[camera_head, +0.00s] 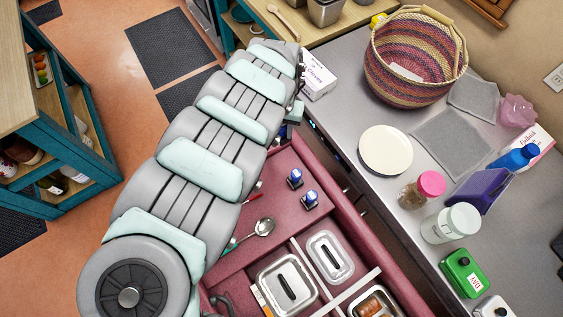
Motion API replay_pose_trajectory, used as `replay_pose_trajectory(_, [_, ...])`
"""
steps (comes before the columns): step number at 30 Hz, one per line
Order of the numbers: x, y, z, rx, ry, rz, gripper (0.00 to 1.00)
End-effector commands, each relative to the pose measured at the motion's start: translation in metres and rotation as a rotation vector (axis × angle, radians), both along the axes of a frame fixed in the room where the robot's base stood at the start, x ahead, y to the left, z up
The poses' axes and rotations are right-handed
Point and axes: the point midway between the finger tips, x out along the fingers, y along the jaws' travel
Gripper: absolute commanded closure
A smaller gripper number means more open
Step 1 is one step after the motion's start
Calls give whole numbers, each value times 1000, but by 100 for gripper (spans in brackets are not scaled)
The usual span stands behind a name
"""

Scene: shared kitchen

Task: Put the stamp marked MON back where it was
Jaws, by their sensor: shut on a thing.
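Two small stamps with blue tops and dark bases stand in the open red drawer: one stamp (295,178) is slightly farther back, and the other stamp (310,199) is just to its right and nearer. Their markings are too small to read, so I cannot tell which, if either, is marked MON. The drawer (285,218) has a bare area around them. My grey arm with pale green pads crosses the left and middle of the view and hides part of the drawer. My gripper is hidden, and so is anything in it.
A spoon (256,233) lies left of the stamps.

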Motion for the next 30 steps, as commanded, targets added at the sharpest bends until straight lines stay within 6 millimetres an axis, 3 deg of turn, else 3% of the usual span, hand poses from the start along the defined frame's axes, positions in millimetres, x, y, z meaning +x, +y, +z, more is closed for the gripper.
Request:
replay_pose_trajectory(1, [0,0,-19,-1,0,0,100])
replay_pose_trajectory(3, [0,-1,-35,-1,0,0,100])
replay_pose_trajectory(16, [-2,-4,-129,-7,7,0,100])
replay_pose_trajectory(30, [0,-3,-179,-5,2,1,100])
